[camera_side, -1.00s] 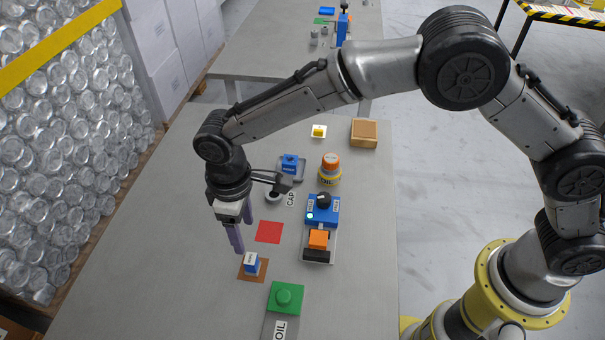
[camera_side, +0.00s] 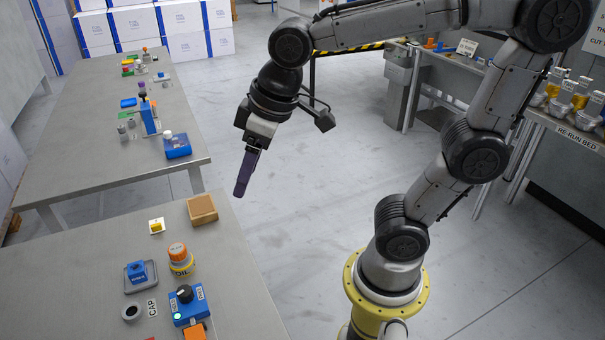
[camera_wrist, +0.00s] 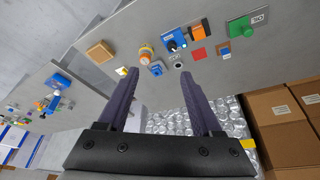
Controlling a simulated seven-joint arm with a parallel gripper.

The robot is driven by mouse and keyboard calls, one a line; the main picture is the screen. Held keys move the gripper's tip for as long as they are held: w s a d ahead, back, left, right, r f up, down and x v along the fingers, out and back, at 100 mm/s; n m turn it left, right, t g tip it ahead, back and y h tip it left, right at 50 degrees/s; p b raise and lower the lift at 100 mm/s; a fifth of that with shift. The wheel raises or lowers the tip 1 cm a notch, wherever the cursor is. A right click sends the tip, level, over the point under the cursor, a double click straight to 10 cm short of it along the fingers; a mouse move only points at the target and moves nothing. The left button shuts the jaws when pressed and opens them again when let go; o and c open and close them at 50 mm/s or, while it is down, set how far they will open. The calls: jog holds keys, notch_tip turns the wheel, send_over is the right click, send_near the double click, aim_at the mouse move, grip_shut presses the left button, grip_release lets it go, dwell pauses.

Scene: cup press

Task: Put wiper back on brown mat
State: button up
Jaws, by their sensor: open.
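In the wrist view, a small blue-and-white block (camera_wrist: 225,56), which looks like the wiper, sits on the brown mat (camera_wrist: 221,46). They are small there, and exact seating is hard to tell. Both are outside the side view's frame. My gripper (camera_wrist: 159,73) is open and empty, its two purple fingers well apart. In the side view my gripper (camera_side: 240,192) hangs in the air beyond the table's edge, far from the mat.
On the near table stand a wooden block (camera_side: 202,209), an orange-capped oil jar (camera_side: 180,262), a blue block in a tray (camera_side: 138,271) and a blue switch box (camera_side: 188,306). The wrist view shows a red square (camera_wrist: 199,54) and green button (camera_wrist: 240,28).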

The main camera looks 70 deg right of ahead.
jog(key=s+d+f+m+t, duration=0.1)
jog(key=s+d+f+m, duration=0.1)
jog(key=s+d, duration=0.3)
jog(key=s, duration=0.4)
jog(key=shift+h, duration=0.4)
jog(key=shift+s, duration=0.1)
dwell(1.3)
